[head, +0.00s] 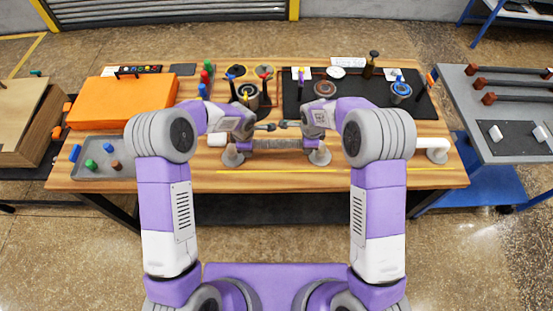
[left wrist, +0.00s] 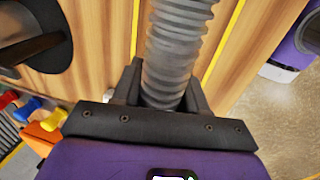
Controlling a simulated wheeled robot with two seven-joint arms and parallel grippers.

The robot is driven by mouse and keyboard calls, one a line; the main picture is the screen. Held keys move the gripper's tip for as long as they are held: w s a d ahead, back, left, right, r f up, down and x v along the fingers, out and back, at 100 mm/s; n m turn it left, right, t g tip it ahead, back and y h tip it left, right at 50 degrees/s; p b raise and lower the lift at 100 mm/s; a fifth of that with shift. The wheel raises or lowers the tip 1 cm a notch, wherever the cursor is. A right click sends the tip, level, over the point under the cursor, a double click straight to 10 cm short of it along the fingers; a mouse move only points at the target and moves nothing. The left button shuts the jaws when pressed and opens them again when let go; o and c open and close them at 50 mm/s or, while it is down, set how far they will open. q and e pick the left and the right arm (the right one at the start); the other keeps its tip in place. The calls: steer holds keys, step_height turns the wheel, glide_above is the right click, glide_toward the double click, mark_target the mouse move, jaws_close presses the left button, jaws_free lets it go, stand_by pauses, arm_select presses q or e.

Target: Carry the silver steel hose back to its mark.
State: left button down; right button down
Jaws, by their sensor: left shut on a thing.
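The silver steel hose (head: 278,144) is a ribbed grey tube lying left to right near the middle of the wooden table's front half. It also shows in the left wrist view (left wrist: 178,45), running up out of the frame. My left gripper (head: 251,145) is shut around the hose near its left end; its dark fingers flank the ribs in the left wrist view (left wrist: 163,88). My right gripper (head: 306,145) is at the hose's right end; its fingers are too small to tell. In the left wrist view, yellow lines (left wrist: 217,45) run on both sides of the hose. Its height above the table is unclear.
An orange block (head: 125,100) and a grey tray (head: 100,168) with small coloured pieces are on the left. A black mat (head: 300,107) with several parts lies behind my arms. A white pipe (head: 428,146) is at the right. The table's front strip (head: 260,183) is clear.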

arm_select(q)
steer(key=c, duration=0.6)
jaws_free()
steer(key=shift+f, duration=0.1)
arm_select(e)
steer(key=c, duration=0.6)
jaws_free()
steer(key=shift+f, duration=0.1)
steer(key=shift+r, duration=0.2)
arm_select(q)
step_height(320, 180, up, 12)
steer(key=s, duration=0.2)
steer(key=shift+s, duration=0.2)
arm_select(e)
step_height(320, 180, up, 12)
steer(key=s, duration=0.2)
steer(key=shift+s+f, duration=0.2)
steer(key=shift+f, duration=0.05)
arm_select(q)
steer(key=shift+f, duration=0.15)
arm_select(e)
steer(key=shift+s+f, duration=0.1)
